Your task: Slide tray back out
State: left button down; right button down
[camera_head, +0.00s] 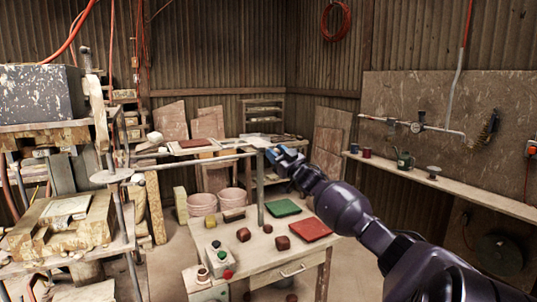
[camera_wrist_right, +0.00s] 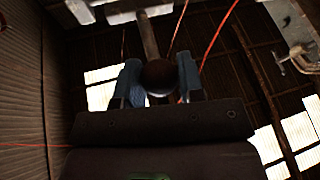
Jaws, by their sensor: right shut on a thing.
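My right gripper (camera_head: 272,156) is at the end of a pale horizontal bar (camera_head: 215,159) that runs left toward the press (camera_head: 60,170). In the right wrist view its blue fingers (camera_wrist_right: 160,85) are shut on a dark round knob (camera_wrist_right: 160,77) at the end of a rod (camera_wrist_right: 148,38). A light, flat tray-like piece (camera_head: 195,147) with a reddish-brown tile (camera_head: 195,143) shows behind the bar. A pale block or plate (camera_head: 66,208) lies low in the press. My left gripper is not in view.
A workbench (camera_head: 262,250) stands below the gripper, with a green tile (camera_head: 282,208), a red tile (camera_head: 310,229), several small blocks and a button box (camera_head: 220,258). Pink buckets (camera_head: 202,204) stand behind it. A wall shelf (camera_head: 450,187) runs along the right.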

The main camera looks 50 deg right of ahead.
jog(key=shift+d+f, duration=0.1)
jog(key=shift+f, duration=0.3)
jog(key=c, duration=1.1)
grip_release()
jog(key=o, duration=0.3)
jog(key=shift+d+f, duration=0.1)
jog(key=shift+d, duration=0.25)
jog(key=shift+o, duration=0.2)
jog(key=shift+a+r, duration=0.25)
jog(key=shift+r, duration=0.05)
jog(key=shift+s+f, duration=0.3)
jog(key=shift+s, duration=0.05)
jog(key=b+v, duration=0.1)
jog(key=v, duration=0.9)
jog(key=shift+r, duration=0.1)
